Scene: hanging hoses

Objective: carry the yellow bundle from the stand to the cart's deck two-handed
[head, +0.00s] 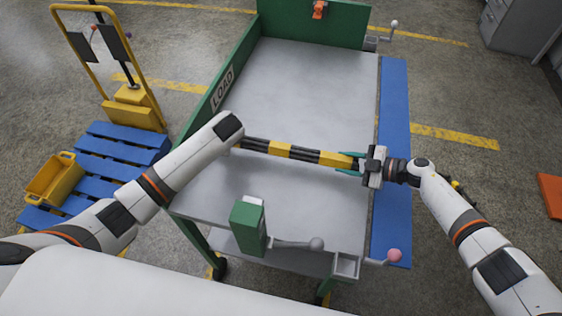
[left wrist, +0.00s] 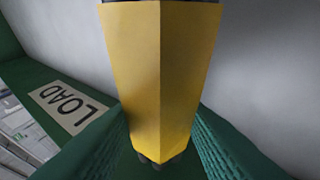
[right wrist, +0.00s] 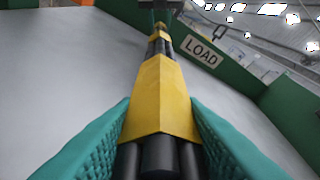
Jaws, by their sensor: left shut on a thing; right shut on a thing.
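The bundle (head: 280,150) is several black hoses with yellow bands, lying roughly level across the grey deck of the cart (head: 300,90). I cannot tell whether it touches the deck. My right gripper (head: 347,163) is shut around its right end; in the right wrist view the teal fingers (right wrist: 160,125) flank the hoses by a yellow band (right wrist: 160,100). My left gripper is hidden behind its own arm in the head view. In the left wrist view its teal fingers (left wrist: 160,150) are shut on a yellow band (left wrist: 160,65) near the LOAD plate.
The cart has a green side wall with a LOAD plate (head: 222,88), a green end wall (head: 315,25) and a blue strip (head: 395,130) at right. A green block (head: 248,228) and lever knobs stand at its near edge. A blue pallet (head: 120,150) with a yellow bin (head: 54,178) is left.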

